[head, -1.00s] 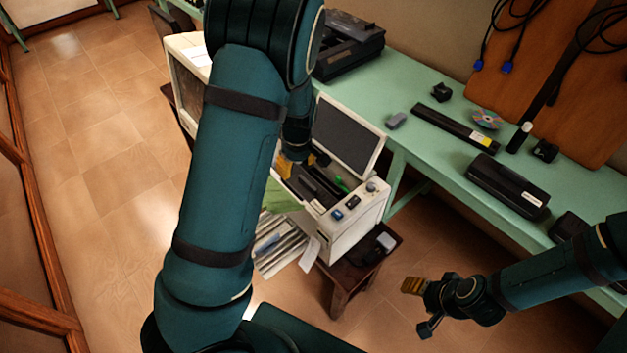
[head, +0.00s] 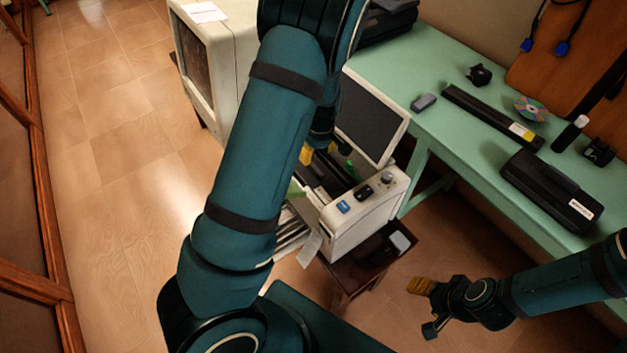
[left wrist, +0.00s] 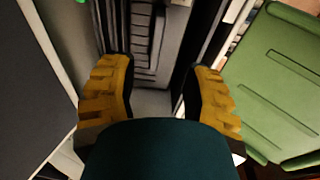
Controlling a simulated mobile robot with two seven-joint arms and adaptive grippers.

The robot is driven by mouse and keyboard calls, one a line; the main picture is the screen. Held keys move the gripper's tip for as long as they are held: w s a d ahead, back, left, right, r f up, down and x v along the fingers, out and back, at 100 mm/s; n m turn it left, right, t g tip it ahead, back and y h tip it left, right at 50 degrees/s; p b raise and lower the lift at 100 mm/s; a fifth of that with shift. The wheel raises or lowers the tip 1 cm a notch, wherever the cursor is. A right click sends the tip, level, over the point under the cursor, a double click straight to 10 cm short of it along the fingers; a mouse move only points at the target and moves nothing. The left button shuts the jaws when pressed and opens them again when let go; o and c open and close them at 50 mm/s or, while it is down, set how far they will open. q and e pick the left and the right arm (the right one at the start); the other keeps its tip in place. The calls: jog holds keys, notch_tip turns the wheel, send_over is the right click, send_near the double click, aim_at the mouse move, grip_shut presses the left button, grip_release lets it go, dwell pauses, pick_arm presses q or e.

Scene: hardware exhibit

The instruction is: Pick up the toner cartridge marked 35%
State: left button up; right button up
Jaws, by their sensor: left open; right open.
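No 35% mark can be read in these frames. Dark ribbed parts (left wrist: 145,50) lie inside the open printer (head: 365,217), and I cannot tell whether one is the marked toner cartridge. My left gripper (head: 320,153) is at the printer's opening, partly hidden by my arm. In the left wrist view its yellow-padded fingers (left wrist: 160,78) are open, with the ribbed part seen between and beyond them. Contact cannot be told. My right gripper (head: 426,307) is open and empty over the floor, right of the printer.
The raised dark lid panel (head: 370,117) stands close to my left gripper. A green panel (left wrist: 275,85) lies to its right in the wrist view. The green bench (head: 460,150) holds a long black bar (head: 490,115) and a black labelled unit (head: 550,190).

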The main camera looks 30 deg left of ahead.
aim_at(313, 165)
pick_arm(q)
jog(key=f, duration=0.3)
jog(key=shift+w+a+f+b, duration=0.2)
jog(key=shift+f+b, duration=0.1)
jog(key=shift+f, duration=0.1)
jog(key=f, duration=0.1)
jog(key=a+f+b, duration=0.1)
jog(key=f, duration=0.3)
jog(key=shift+w+a+b, duration=0.15)
jog(key=shift+w+b, duration=0.2)
jog(key=shift+w, duration=0.05)
grip_shut()
jog(key=shift+r, duration=0.1)
